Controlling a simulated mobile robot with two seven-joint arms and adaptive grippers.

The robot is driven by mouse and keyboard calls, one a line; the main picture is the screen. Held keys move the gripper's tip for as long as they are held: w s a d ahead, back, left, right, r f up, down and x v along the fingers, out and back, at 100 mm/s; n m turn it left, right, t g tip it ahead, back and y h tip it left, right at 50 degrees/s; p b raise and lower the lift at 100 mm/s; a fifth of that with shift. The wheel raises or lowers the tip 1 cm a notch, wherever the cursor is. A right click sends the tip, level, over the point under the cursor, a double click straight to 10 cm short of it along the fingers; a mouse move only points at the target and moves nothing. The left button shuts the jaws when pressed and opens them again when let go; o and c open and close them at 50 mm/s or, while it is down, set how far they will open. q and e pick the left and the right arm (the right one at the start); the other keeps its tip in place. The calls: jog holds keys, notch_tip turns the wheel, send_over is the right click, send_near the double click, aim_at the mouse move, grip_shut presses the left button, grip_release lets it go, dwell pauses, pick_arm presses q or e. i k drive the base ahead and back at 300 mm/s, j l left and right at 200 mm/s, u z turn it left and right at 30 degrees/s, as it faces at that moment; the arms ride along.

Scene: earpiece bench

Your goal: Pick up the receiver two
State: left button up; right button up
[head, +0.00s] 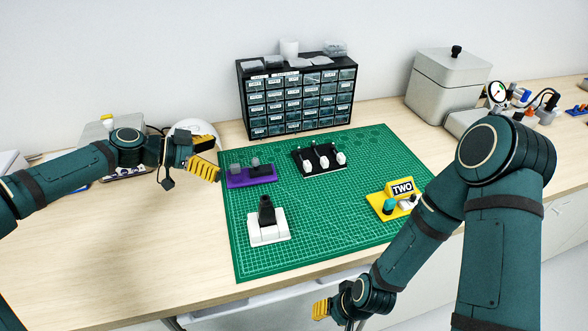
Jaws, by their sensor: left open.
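A yellow holder (377,199) with a label reading TWO (402,188) sits at the right side of the green mat. A teal piece (389,206) and a small whitish piece (405,205) show at its front; I cannot tell which part is the receiver. My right arm passes close in front of it and hides some of its right side. My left gripper (205,166) has yellow fingers and is open over the mat's left edge, beside the purple holder and far from the yellow one. My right gripper (321,309) is low at the bench's front edge; its jaw opening is unclear.
On the green mat (330,215) stand a purple holder (252,181) with grey pieces, a black holder (330,168) with white pieces, and a white block (268,232) with a black piece. A drawer cabinet (297,99) stands behind. The mat's centre is clear.

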aim_at(306, 164)
jog(key=k+l, duration=0.15)
jog(key=k, duration=0.35)
jog(key=k+l, duration=0.15)
jog(key=k, duration=0.35)
